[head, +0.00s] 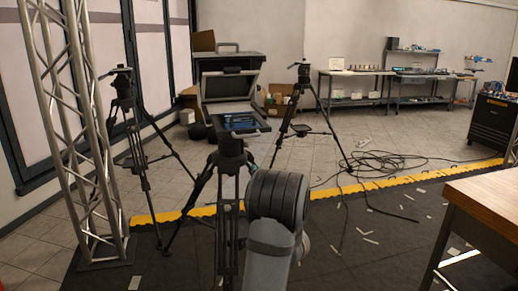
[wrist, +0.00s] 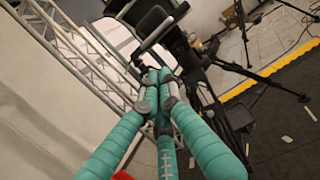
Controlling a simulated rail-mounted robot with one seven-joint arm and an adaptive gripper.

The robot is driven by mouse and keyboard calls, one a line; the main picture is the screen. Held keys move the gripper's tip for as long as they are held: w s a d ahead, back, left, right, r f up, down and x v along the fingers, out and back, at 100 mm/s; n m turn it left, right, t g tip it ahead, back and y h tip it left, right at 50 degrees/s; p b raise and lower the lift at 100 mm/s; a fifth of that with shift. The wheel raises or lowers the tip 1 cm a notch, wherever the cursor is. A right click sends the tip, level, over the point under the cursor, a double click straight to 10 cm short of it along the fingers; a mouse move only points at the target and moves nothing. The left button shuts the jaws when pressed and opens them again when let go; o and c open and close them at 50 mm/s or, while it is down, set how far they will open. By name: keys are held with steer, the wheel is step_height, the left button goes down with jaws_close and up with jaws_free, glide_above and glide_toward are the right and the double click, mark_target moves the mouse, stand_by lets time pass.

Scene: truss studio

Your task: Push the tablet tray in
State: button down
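The tablet tray (head: 262,127) sticks out toward me under the dark hood (head: 228,86) of a prompter on a tripod (head: 230,180). A tablet with a blue screen (head: 238,120) lies in it. In the wrist view my gripper (wrist: 162,76) has its teal fingers drawn together at the tips, with nothing visible between them. Dark prompter parts (wrist: 152,25) are just beyond the fingertips; I cannot tell whether they touch. In the head view my arm hides most of the gripper, below and right of the tray.
Other tripods stand left (head: 125,100) and right (head: 303,95) of the prompter. A truss column (head: 75,130) rises at the left. Loose cables (head: 375,165) lie on the floor behind. A wooden table (head: 490,200) is at the right edge.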

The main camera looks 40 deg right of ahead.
steer(key=r, duration=0.2)
steer(key=p, duration=0.6)
glide_toward(245, 137)
steer(key=shift+t+h, duration=0.3)
steer(key=x, duration=0.6)
steer(key=shift+w+d+f, duration=0.2)
steer(key=shift+w+d, duration=0.05)
steer(key=shift+w, duration=0.25)
